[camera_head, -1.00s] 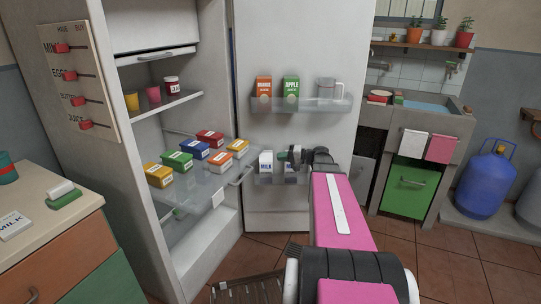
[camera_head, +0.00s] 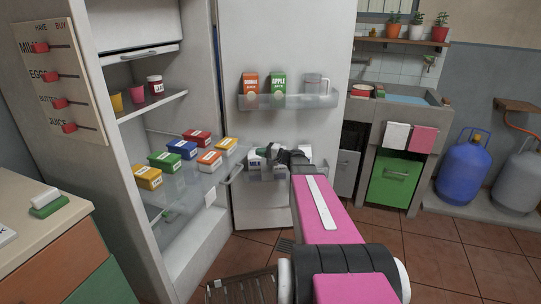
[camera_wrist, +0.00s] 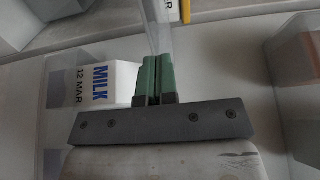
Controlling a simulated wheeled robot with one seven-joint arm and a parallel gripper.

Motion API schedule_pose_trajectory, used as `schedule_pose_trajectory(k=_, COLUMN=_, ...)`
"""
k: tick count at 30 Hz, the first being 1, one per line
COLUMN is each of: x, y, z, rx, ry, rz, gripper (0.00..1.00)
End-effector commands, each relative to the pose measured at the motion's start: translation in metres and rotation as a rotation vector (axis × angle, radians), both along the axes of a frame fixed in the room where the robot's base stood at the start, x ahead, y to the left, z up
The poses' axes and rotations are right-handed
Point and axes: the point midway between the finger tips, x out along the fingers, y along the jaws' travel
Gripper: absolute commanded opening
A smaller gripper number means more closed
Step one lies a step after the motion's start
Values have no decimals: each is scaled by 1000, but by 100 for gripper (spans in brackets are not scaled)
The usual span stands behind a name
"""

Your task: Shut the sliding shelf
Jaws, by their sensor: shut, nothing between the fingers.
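The sliding shelf (camera_head: 183,195) is a clear glass shelf in the open fridge. It is pulled out and carries several colored boxes, such as a yellow box (camera_head: 148,177) and a red box (camera_head: 197,137). My gripper (camera_head: 262,151) is to the right of the shelf, in front of the open door's lower rack. In the wrist view its green fingers (camera_wrist: 152,78) are shut together with nothing between them. A clear edge shows just beyond the fingertips; I cannot tell whether they touch it.
The open fridge door (camera_head: 285,50) stands behind my arm. Its upper rack (camera_head: 290,102) holds two cartons and a jug. A milk carton (camera_wrist: 105,82) stands beside my fingers in the lower rack. A counter (camera_head: 30,262) is at the left.

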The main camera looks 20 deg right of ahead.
Motion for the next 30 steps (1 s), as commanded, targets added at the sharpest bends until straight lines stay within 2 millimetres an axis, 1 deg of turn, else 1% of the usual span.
schedule_pose_trajectory(k=1, x=6, y=6, z=0, rx=0, ry=0, rz=0, gripper=0)
schedule_pose_trajectory(k=6, x=16, y=21, z=0, rx=0, ry=0, rz=0, gripper=0)
schedule_pose_trajectory(k=12, x=19, y=26, z=0, rx=0, ry=0, rz=-1, gripper=0)
schedule_pose_trajectory(k=23, x=20, y=27, z=0, rx=0, ry=0, rz=-1, gripper=0)
schedule_pose_trajectory(k=26, x=23, y=31, z=0, rx=0, ry=0, rz=0, gripper=0)
schedule_pose_trajectory(k=30, x=34, y=46, z=0, rx=1, ry=-1, rz=2, gripper=0)
